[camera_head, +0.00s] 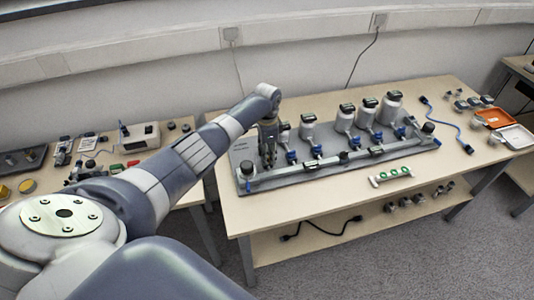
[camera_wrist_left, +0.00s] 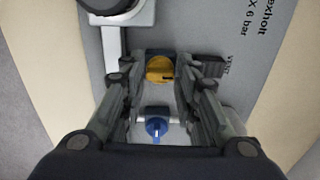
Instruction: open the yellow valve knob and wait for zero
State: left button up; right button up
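The yellow valve knob (camera_wrist_left: 160,69) sits on the grey panel in the left wrist view, between and just beyond the tips of my left gripper (camera_wrist_left: 163,84). The fingers are apart, one on each side of the knob, with nothing held; I cannot tell whether they touch it. A blue knob (camera_wrist_left: 156,127) lies nearer the palm, also between the fingers. In the head view my left gripper (camera_head: 268,160) points down over the left end of the grey board (camera_head: 318,172), and it hides the yellow knob. My right gripper is in neither view.
Several white and grey cylinders with black caps, such as one (camera_head: 346,117), stand along the board. A green-marked holder (camera_head: 391,176) lies in front of it. The table front is partly clear.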

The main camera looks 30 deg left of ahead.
pick_arm(q)
jog(key=shift+o, duration=0.6)
jog(key=shift+r, duration=0.1)
notch_tip(320, 180, up, 12)
dwell(0.5)
